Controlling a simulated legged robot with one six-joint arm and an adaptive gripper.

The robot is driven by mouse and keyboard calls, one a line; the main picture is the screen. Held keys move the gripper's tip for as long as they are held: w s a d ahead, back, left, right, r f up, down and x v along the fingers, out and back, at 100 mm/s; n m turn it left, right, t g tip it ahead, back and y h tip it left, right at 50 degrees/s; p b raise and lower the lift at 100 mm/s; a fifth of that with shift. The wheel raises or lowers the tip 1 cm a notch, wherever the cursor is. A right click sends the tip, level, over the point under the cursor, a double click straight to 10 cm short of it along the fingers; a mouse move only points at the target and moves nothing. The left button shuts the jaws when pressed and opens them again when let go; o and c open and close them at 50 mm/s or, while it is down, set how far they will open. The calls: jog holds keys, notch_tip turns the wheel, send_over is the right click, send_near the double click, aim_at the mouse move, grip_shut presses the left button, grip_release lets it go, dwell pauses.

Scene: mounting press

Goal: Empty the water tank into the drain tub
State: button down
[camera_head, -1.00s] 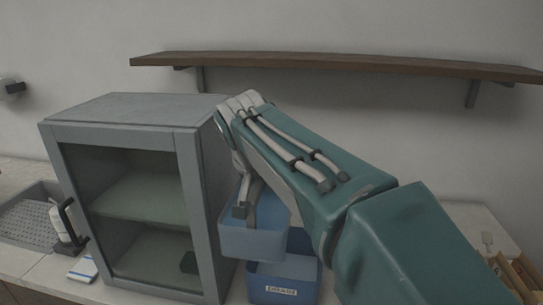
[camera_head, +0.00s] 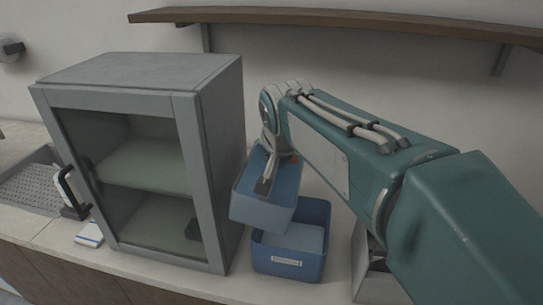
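The water tank, a light blue box (camera_head: 263,214), hangs tilted just right of the grey cabinet. My gripper (camera_head: 268,184) is at its upper edge and appears shut on its wall. The tank is above and slightly left of the drain tub (camera_head: 316,267), a darker blue open box with a white label on its front, standing on the counter. The tub's inside is partly visible and looks lighter blue. The tank's lower edge overlaps the tub's back left corner in the picture. I cannot see whether water is flowing.
The grey glass-door cabinet (camera_head: 207,160) stands close on the left, with a black handle. A wooden shelf (camera_head: 350,24) runs along the wall above my arm.

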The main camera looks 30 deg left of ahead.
jog(key=shift+w+d+m+g+y, duration=0.35)
jog(key=shift+d+y, duration=0.35)
jog(key=shift+y, duration=0.45)
jog(key=shift+w+d+m+g+y, duration=0.1)
jog(key=shift+d+m+y, duration=0.45)
jog(key=shift+y, duration=0.65)
jog(key=shift+w+d+m+g+y, duration=0.15)
jog(key=shift+d+m+g+y, duration=0.15)
jog(key=shift+d+y, duration=0.7)
jog(key=w+d+f+m+y, duration=0.1)
jog(key=d+f+m+y, duration=0.3)
jog(key=y, duration=0.5)
jog(key=shift+w+d+f+t, duration=0.35)
jog(key=shift+d+f, duration=0.05)
jog(key=shift+f, duration=0.65)
jog(key=shift+d, duration=0.1)
